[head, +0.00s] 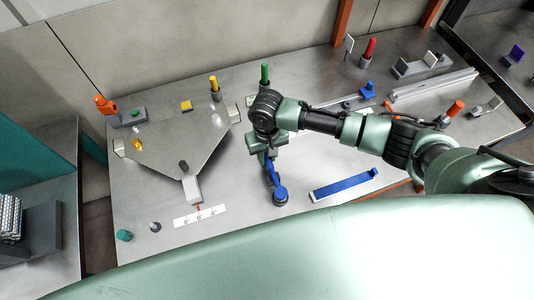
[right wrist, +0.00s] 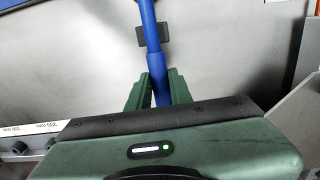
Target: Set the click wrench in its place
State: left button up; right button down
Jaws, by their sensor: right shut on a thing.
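A blue bar-shaped tool, which looks like the click wrench (head: 272,175), is held in my right gripper (head: 265,152) near the middle of the metal table. Its lower end is a round blue head over a dark round part. In the right wrist view, the blue shaft (right wrist: 149,40) runs up between the green fingers of my right gripper (right wrist: 160,82), with a dark block (right wrist: 153,34) behind or on it. The fingers are shut on the shaft. I cannot tell whether the tool touches the table. My left gripper is not in view.
A long blue tray (head: 343,186) lies right of the tool. A large grey triangular plate (head: 180,140) lies to the left, with a white marked scale (head: 200,216) in front. Colored-handled parts stand along the back. Bare table lies between the tool and tray.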

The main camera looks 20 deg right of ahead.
aim_at(267, 158)
jog(key=shift+f, duration=0.5)
jog(key=c, duration=1.2)
grip_release()
notch_tip(267, 158, up, 8)
jog(key=shift+f+b, duration=0.1)
jog(key=shift+b, duration=0.65)
